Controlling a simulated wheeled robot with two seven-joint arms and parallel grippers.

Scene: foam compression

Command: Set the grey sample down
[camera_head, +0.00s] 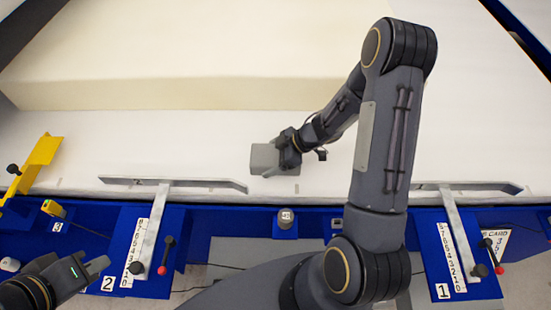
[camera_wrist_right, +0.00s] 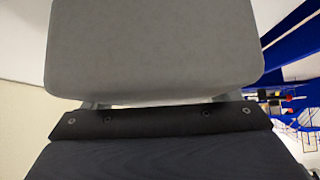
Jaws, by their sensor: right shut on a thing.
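The grey sample (camera_head: 265,158) is a small grey block over the white surface (camera_head: 100,130), in front of the large cream foam block (camera_head: 190,60). My right gripper (camera_head: 279,158) is shut on the sample. In the right wrist view the grey sample (camera_wrist_right: 153,45) fills the upper middle, directly beyond the dark gripper body. I cannot tell whether the sample's underside touches the white surface. My left gripper (camera_head: 100,268) is at the lower left, over the blue front edge and away from the sample. Its jaws look parted and hold nothing visible.
Metal bars with numbered scales stand along the front edge at left (camera_head: 150,235) and right (camera_head: 460,240). A grey weight (camera_head: 286,218) sits on the blue frame between them. A yellow bracket (camera_head: 38,160) stands at the far left. White surface around the sample is clear.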

